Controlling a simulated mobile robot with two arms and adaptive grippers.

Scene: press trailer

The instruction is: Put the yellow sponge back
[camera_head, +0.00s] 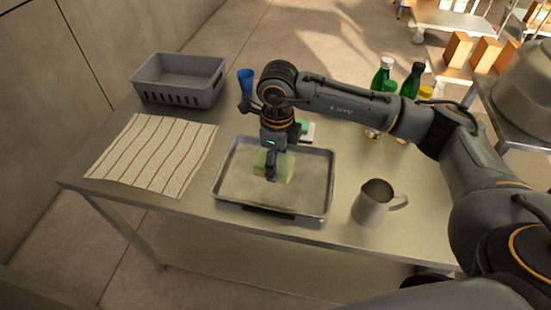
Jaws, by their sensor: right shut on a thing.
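The yellow sponge (286,168), pale yellow-green here, is at the metal tray (324,205) on the table. My right gripper (271,174) points down over the tray and is shut on the sponge, hiding part of it. I cannot tell whether the sponge touches the tray floor or is held just above it. My left gripper is not in view.
A grey basket (180,85) and a blue cup (246,82) stand at the back left. A striped cloth (155,153) lies at left. A metal pitcher (372,203) stands right of the tray. Bottles (411,80) stand behind my right arm.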

